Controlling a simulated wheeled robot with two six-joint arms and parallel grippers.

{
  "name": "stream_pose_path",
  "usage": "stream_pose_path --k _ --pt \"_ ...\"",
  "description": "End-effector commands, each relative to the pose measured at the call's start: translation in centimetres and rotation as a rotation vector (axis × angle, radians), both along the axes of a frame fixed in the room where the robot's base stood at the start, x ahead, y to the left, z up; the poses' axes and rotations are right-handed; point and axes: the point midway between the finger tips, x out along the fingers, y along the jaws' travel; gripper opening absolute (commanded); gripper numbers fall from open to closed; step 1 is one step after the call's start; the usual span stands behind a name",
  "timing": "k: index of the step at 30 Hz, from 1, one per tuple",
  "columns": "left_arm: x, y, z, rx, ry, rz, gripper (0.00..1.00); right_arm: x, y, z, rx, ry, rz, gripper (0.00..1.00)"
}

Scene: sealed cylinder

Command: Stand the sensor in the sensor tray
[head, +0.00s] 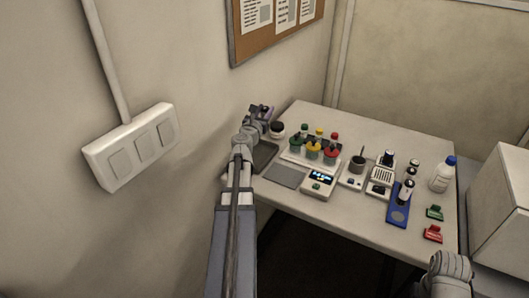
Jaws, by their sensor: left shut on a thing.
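My left gripper (260,113) is above the back left corner of the table, close to the wall. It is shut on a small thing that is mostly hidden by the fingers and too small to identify. A dark shallow tray (265,154) lies at the table's left edge, partly behind my left arm; I cannot tell whether it is the sensor tray. I cannot pick out the sensor for certain. Of my right arm only a grey link shows at the bottom right; its gripper is out of the picture.
On the table (345,228) are a dark-lidded jar (277,130), a rack of coloured-cap bottles (313,147), a device with a display (318,184), a blue holder (398,212) and a blue-capped bottle (443,175). The front edge is mostly clear.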

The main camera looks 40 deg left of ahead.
Motion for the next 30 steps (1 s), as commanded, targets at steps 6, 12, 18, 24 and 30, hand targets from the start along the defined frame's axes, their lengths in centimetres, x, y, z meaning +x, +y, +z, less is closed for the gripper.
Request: stream_pose_path --k 6,12,18,24,30 --pt "-0.2 0.2 -0.3 0.0 0.0 0.004 0.0 0.0 0.0 -0.3 0.0 0.0 0.0 0.0" --pt "-0.1 0.2 -2.6 0.0 0.0 0.004 0.0 0.0 0.0 -2.6 0.0 0.0 0.0 0.0" --pt "-0.1 0.1 -5.7 0.0 0.0 0.003 0.0 0.0 0.0 -5.7 0.0 0.0 0.0 0.0" --pt "-0.1 0.1 -6.4 0.0 0.0 0.003 0.0 0.0 0.0 -6.4 0.0 0.0 0.0 0.0" --pt "-0.1 0.1 -7.2 0.0 0.0 0.003 0.0 0.0 0.0 -7.2 0.0 0.0 0.0 0.0"
